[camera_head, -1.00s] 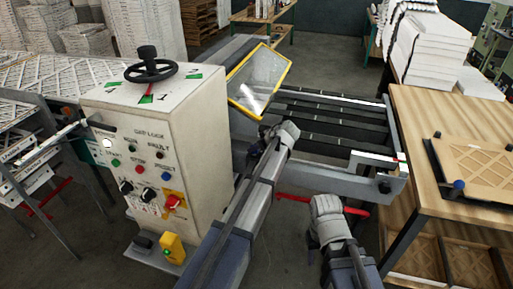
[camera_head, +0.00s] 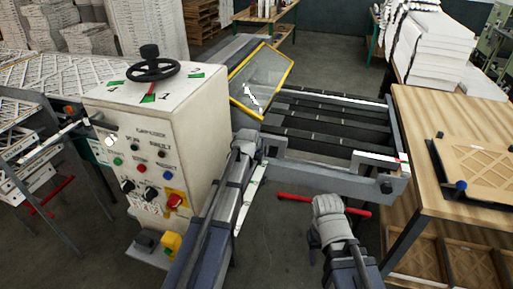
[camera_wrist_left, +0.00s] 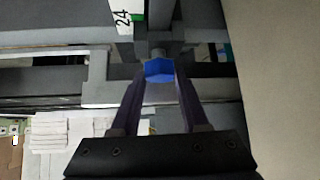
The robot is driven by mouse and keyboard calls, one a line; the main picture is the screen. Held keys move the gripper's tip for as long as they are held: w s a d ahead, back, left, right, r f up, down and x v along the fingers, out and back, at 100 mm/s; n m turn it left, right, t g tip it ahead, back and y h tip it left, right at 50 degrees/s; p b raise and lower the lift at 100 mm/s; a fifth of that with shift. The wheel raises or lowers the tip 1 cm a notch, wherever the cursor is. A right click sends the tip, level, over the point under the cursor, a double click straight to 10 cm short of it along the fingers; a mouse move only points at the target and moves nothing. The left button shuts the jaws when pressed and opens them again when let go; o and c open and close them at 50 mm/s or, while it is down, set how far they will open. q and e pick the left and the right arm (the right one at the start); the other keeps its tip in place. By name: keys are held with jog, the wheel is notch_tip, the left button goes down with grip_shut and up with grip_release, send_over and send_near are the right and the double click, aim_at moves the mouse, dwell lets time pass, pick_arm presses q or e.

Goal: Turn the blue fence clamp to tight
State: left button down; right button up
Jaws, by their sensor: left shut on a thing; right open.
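The blue fence clamp (camera_wrist_left: 159,68) shows in the left wrist view as a small blue knob on a grey shaft, below a grey block of the machine. My left gripper (camera_wrist_left: 158,76) has one dark finger on each side of it and is shut on it. In the head view my left gripper (camera_head: 246,142) is at the near left end of the machine's roller bed, beside the control box; it hides the clamp there. My right gripper (camera_head: 329,207) is open and empty, low in front of the bed, near a red bar (camera_head: 293,197).
The control box (camera_head: 165,115) with buttons and a black handwheel (camera_head: 152,69) stands close left of my left arm. A tilted yellow-framed clear guard (camera_head: 262,80) is just beyond the gripper. A wooden table (camera_head: 425,115) is at right. A "24" label (camera_wrist_left: 123,18) shows beside the clamp.

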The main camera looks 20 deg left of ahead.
pick_arm(q)
jog(key=m+h, duration=0.2)
jog(key=m, duration=0.1)
jog(key=m+h, duration=0.1)
jog(key=shift+a+m, duration=0.3)
jog(key=shift+m, duration=0.1)
jog(key=shift+h, duration=0.4)
jog(key=c, duration=0.7)
grip_release()
jog(key=p+v, duration=0.5)
jog(key=v, duration=0.2)
jog(key=shift+s+r, duration=0.2)
jog(key=shift+r, duration=0.15)
